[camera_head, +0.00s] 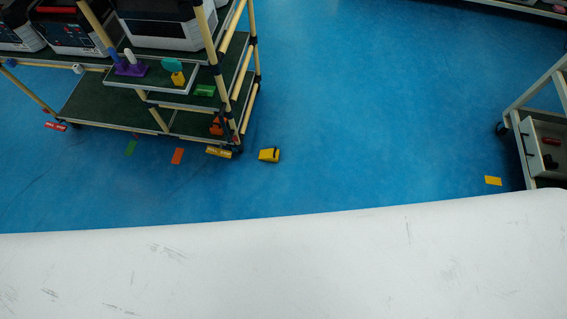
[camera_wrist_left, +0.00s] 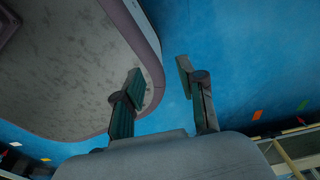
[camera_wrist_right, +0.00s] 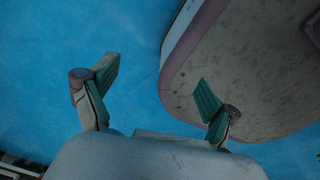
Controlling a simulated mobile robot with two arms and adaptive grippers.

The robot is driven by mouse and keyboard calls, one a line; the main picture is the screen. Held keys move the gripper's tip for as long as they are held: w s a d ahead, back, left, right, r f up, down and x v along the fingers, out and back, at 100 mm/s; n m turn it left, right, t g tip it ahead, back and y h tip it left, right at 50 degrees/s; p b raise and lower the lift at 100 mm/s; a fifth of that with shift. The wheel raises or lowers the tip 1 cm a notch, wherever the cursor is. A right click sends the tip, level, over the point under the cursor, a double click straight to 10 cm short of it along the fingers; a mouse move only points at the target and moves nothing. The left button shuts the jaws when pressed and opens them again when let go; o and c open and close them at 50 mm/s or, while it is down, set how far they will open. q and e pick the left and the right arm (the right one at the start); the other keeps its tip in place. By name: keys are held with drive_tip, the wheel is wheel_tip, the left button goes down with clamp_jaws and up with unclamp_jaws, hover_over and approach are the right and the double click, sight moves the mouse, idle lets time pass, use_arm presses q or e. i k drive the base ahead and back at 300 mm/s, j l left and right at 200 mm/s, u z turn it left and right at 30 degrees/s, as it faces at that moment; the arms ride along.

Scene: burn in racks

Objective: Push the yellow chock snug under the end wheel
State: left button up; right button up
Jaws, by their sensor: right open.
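The yellow chock (camera_head: 268,155) with a black part lies on the blue floor, just right of the rack's near right corner. The rack's end wheel (camera_head: 238,149) is dark and small at that corner, partly hidden behind a yellow label. A gap of floor shows between the chock and the wheel. My left gripper (camera_wrist_left: 160,82) is open and empty in the left wrist view, with my own base and blue floor beyond it. My right gripper (camera_wrist_right: 156,78) is open and empty in the right wrist view. Neither gripper shows in the head view.
The rack (camera_head: 95,105) of tan tubes and dark shelves holds several grey machines and small coloured parts. Orange (camera_head: 177,156) and green (camera_head: 130,148) markers lie on the floor before it. A second cart (camera_head: 535,130) stands at the right, near a yellow floor marker (camera_head: 493,181). Between them the floor is clear.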

sight(271, 155)
drive_tip(key=i+l+u, duration=0.25)
drive_tip(key=i+l, duration=0.15)
drive_tip(key=l, duration=0.25)
drive_tip(key=i+l+u, duration=0.15)
drive_tip(key=l, duration=0.2)
drive_tip(key=i+l+u, duration=0.1)
drive_tip(key=l, duration=0.3)
drive_tip(key=i+l+u, duration=0.15)
drive_tip(key=l, duration=0.25)
drive_tip(key=i+l+u, duration=0.1)
drive_tip(key=i+l, duration=0.15)
drive_tip(key=l, duration=0.15)
